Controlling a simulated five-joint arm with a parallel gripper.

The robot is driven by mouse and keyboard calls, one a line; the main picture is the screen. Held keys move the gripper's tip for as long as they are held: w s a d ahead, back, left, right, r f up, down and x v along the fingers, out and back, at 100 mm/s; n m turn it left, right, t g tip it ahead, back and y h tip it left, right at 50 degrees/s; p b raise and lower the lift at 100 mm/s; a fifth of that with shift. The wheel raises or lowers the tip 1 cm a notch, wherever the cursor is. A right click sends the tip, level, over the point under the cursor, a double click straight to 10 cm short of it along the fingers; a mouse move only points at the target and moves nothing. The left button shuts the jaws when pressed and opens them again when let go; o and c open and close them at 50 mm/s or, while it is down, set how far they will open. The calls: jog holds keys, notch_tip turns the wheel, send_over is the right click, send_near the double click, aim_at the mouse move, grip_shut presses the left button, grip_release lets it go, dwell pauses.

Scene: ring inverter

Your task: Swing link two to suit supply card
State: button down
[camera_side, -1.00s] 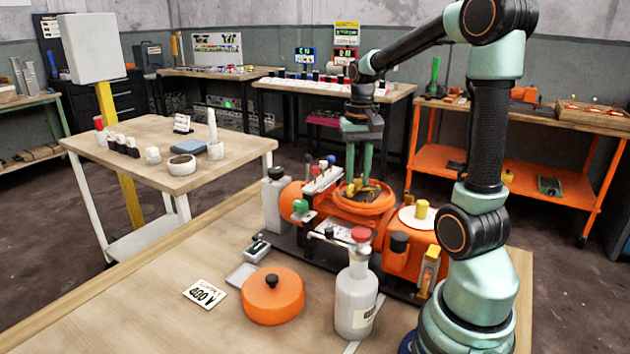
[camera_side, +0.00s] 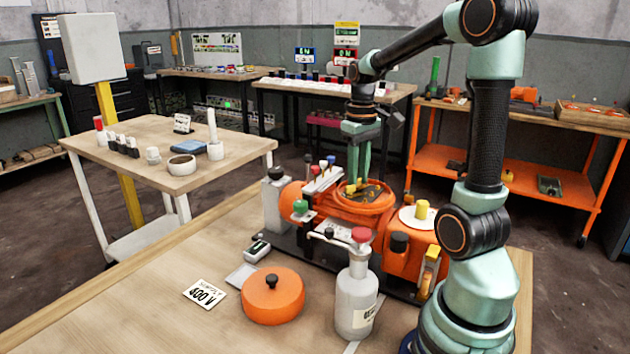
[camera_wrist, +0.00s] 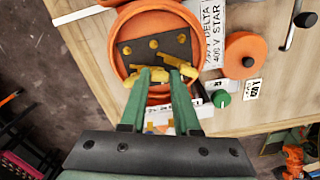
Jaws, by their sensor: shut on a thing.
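The round orange terminal box (camera_side: 378,207) stands open on the motor; the wrist view shows its orange rim (camera_wrist: 122,72) around a dark terminal board (camera_wrist: 138,58) with brass studs. My gripper (camera_side: 358,180) reaches down into the box. In the wrist view my gripper (camera_wrist: 168,82) is shut on a brass link (camera_wrist: 160,75), close above the board. A second brass link (camera_wrist: 180,66) lies just beside it. Whether the held link touches a stud is unclear. The white supply card (camera_side: 205,293) lies on the bench at front left, its voltage hard to read.
An orange lid (camera_side: 272,296) with a black knob lies before the motor. A grey bottle (camera_side: 355,303) with a red cap stands to its right. A rating plate (camera_wrist: 213,35) reading DELTA and STAR shows in the wrist view.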

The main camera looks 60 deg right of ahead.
jog(key=shift+w+n, duration=0.15)
jog(key=shift+n, duration=1.45)
